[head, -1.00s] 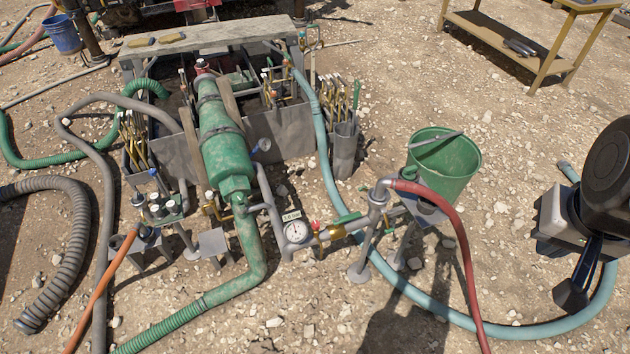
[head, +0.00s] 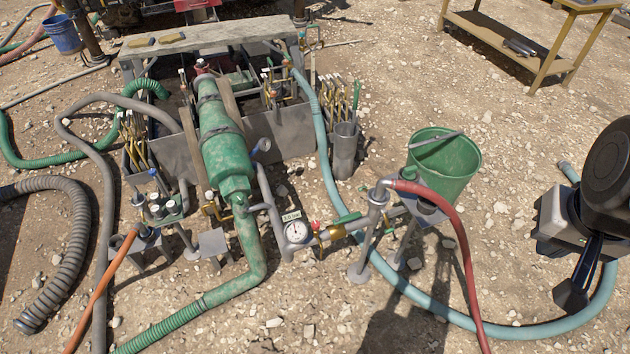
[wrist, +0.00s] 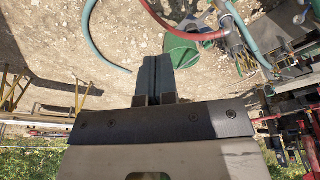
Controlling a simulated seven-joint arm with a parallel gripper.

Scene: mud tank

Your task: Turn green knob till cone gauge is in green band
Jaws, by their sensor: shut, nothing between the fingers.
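A round white gauge (head: 297,231) with a small bar label above it sits on the grey pipe below the green cone (head: 226,155). Its needle points roughly upward; I cannot make out the coloured bands. A green handle (head: 347,219) sits on the pipe to the right of the gauge, past a red fitting and a brass valve (head: 332,233). My gripper (head: 570,297) is at the far right, well apart from the handle and gauge.
A green bucket (head: 445,167) stands right of the pipe, and it shows in the wrist view (wrist: 181,50). A red hose (head: 458,235) and a pale blue hose (head: 465,319) loop between my gripper and the valve. A yellow bench (head: 520,38) stands at the back right.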

